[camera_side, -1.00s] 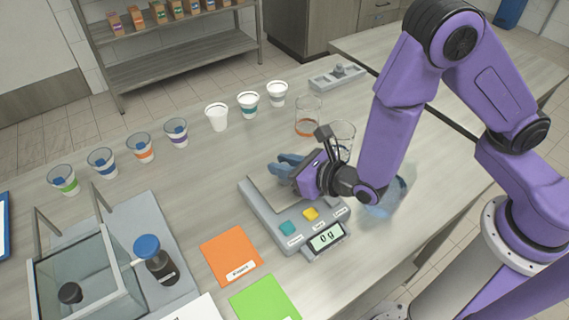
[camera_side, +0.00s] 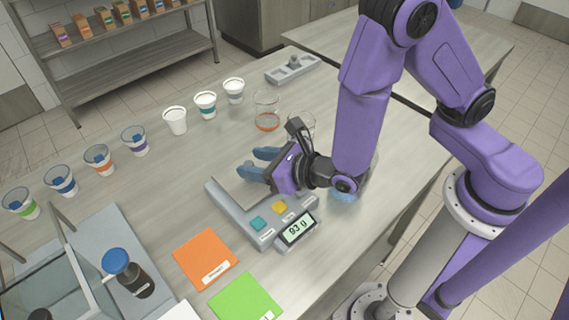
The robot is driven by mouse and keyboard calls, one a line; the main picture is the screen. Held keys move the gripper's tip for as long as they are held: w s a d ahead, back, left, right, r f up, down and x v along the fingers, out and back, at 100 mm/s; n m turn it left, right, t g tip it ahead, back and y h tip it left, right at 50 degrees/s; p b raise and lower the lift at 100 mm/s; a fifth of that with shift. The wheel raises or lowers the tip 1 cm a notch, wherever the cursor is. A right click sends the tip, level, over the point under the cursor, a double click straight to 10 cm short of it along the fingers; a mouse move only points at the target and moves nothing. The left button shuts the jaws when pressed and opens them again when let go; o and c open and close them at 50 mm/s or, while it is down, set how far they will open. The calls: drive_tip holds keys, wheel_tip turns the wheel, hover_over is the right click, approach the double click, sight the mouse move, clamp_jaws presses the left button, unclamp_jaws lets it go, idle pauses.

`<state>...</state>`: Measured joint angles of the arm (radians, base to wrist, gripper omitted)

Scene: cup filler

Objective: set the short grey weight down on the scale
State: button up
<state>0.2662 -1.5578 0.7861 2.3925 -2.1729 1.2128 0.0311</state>
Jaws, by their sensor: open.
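The scale (camera_side: 232,207) sits on the bench with its pan partly covered by my gripper. Its display (camera_side: 298,230) reads 93 g. My gripper (camera_side: 258,163), with blue fingers, is open and low over the scale's pan. I cannot make out the short grey weight on the pan; my fingers and gripper body may hide it.
A grey weight rack (camera_side: 292,69) stands at the back. A beaker of orange liquid (camera_side: 267,111) and a clear beaker (camera_side: 302,124) stand behind my gripper. An orange mat (camera_side: 205,258) and a green mat (camera_side: 246,299) lie in front. Several cups line the left.

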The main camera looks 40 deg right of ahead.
drive_tip(key=v, duration=0.9)
drive_tip(key=shift+s, duration=0.15)
drive_tip(key=d+r+m+g+h, duration=0.1)
drive_tip(key=d+m+h, duration=0.2)
drive_tip(key=d+m, duration=0.2)
drive_tip(key=d+r+m+g+h, duration=0.1)
drive_tip(key=d+r+m+h, duration=0.1)
drive_tip(key=d+m+h, duration=0.1)
drive_tip(key=d+r+m+g+h, duration=0.1)
drive_tip(key=d+m+g+h, duration=0.1)
drive_tip(key=d+m, duration=0.4)
drive_tip(key=shift+d+r+m+h, duration=0.15)
drive_tip(key=shift+d+h, duration=0.1)
drive_tip(key=shift+d, duration=0.25)
drive_tip(key=shift+d+r+m+h, duration=0.15)
drive_tip(key=shift+d+h, duration=0.1)
drive_tip(key=shift+d, duration=0.2)
drive_tip(key=s+r+m+g+y, duration=0.1)
drive_tip(key=s+m+g+y, duration=0.1)
drive_tip(key=s+m+g, duration=0.2)
drive_tip(key=s+d+r+m+g+y, duration=0.1)
drive_tip(key=s+r+m+g+y, duration=0.1)
drive_tip(key=s+m, duration=0.6)
drive_tip(key=g+y, duration=0.1)
drive_tip(key=g, duration=0.1)
drive_tip(key=shift+s+d+g, duration=0.2)
drive_tip(key=shift+g, duration=0.2)
